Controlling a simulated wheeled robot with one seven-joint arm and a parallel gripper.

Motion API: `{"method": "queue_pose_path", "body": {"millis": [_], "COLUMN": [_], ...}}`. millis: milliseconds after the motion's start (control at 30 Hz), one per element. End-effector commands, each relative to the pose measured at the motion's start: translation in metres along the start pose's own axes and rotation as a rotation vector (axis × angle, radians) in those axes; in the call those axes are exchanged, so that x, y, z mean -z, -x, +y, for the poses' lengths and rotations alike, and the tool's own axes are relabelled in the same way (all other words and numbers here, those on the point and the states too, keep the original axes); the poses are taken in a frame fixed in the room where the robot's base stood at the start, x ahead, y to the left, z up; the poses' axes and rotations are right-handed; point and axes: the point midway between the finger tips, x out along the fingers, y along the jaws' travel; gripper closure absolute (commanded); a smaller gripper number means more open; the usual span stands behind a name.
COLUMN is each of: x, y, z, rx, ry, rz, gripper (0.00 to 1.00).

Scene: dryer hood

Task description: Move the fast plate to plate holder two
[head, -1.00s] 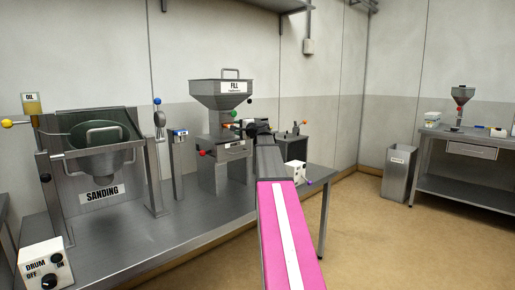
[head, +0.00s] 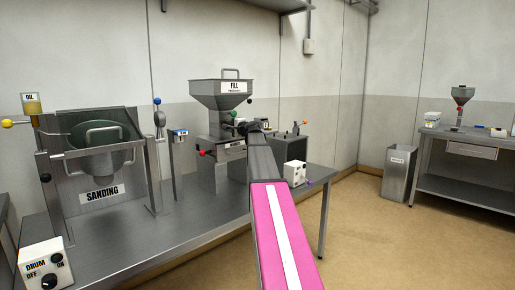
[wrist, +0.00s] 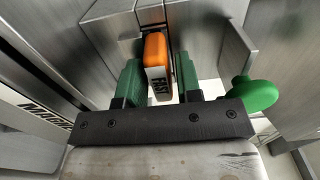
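The fast plate shows in the wrist view as an orange handle (wrist: 156,50) with a white label reading FAST. My gripper (wrist: 159,75) has green fingers, one on each side of this handle. Narrow gaps seem to show beside the handle, so the fingers look open around it. In the head view my gripper (head: 243,127) is at the front of the FILL machine (head: 221,95), and the arm hides the plate. I cannot make out which part is plate holder two.
A green knob (wrist: 254,93) is close to the right finger in the wrist view. In the head view a red knob (head: 202,153) sits lower left of my gripper. A dark box (head: 290,145) and a white switch box (head: 295,173) stand to the right.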

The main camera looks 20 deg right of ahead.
Motion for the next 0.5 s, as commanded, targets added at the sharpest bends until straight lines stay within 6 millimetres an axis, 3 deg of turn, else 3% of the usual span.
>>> {"method": "queue_pose_path", "body": {"millis": [33,100,167,200,233,500], "x": [0.0000,0.0001,0.0001,0.0001,0.0001,0.0001], "y": [0.0001,0.0001,0.0002,0.0002,0.0002,0.0018], "z": [0.0000,-0.0001,-0.0001,-0.0003,-0.0003,-0.0003], "rx": [0.000,0.000,0.000,0.000,0.000,0.000], "ry": [0.000,0.000,0.000,0.000,0.000,0.000], "rz": [0.000,0.000,0.000,0.000,0.000,0.000], "gripper": [0.85,1.00,1.00,0.91,1.00,1.00]}}
